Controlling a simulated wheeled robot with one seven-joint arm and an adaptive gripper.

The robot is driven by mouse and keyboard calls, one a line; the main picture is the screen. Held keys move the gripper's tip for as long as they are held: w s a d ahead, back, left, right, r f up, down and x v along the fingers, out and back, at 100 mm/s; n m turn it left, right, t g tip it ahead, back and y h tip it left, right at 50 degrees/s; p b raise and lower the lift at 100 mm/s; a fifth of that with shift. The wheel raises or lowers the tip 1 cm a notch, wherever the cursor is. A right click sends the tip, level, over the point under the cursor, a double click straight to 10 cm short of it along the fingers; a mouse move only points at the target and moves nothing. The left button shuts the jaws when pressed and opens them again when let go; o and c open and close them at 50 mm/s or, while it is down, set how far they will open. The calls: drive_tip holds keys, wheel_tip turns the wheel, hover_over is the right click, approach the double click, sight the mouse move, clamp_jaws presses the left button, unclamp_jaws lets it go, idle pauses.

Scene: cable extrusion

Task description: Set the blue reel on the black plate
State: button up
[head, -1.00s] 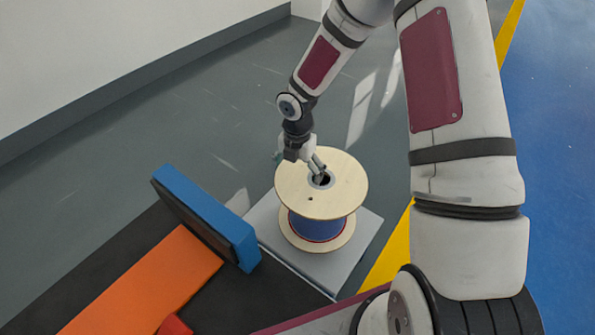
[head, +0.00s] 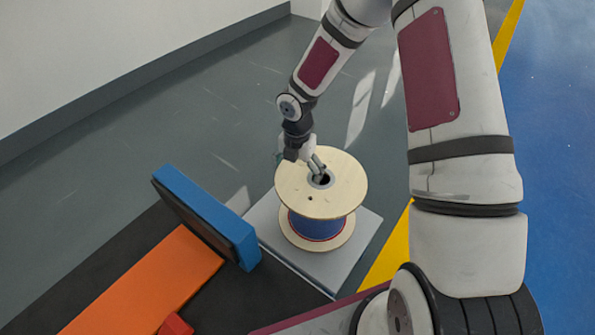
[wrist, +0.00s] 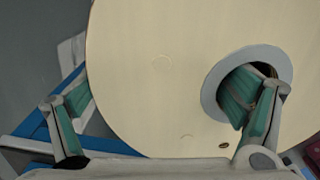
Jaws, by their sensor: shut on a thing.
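The blue reel (head: 316,228) has pale wooden flanges and blue windings. It stands upright on a light grey plate (head: 362,240). My gripper (head: 300,163) is at its top flange (wrist: 140,60). In the wrist view my gripper (wrist: 160,105) has one finger in the grey-ringed centre hole and the other outside the flange's left rim, shut on the flange between them. The black plate (head: 270,300) lies to the left and front of the grey plate. Whether the reel's underside touches the grey plate is hard to tell.
A blue block (head: 205,215) stands along the black plate's far right edge, beside the grey plate. An orange slab (head: 150,285) and a small red piece (head: 176,326) are on the black plate. A white wall (head: 100,60) runs along the far left.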

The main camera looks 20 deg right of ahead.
drive_tip(key=shift+f+b, duration=0.35)
drive_tip(key=shift+f, duration=0.25)
idle(0.3)
drive_tip(key=o, duration=1.7)
wheel_tip(320, 180, up, 11)
drive_tip(key=p, duration=1)
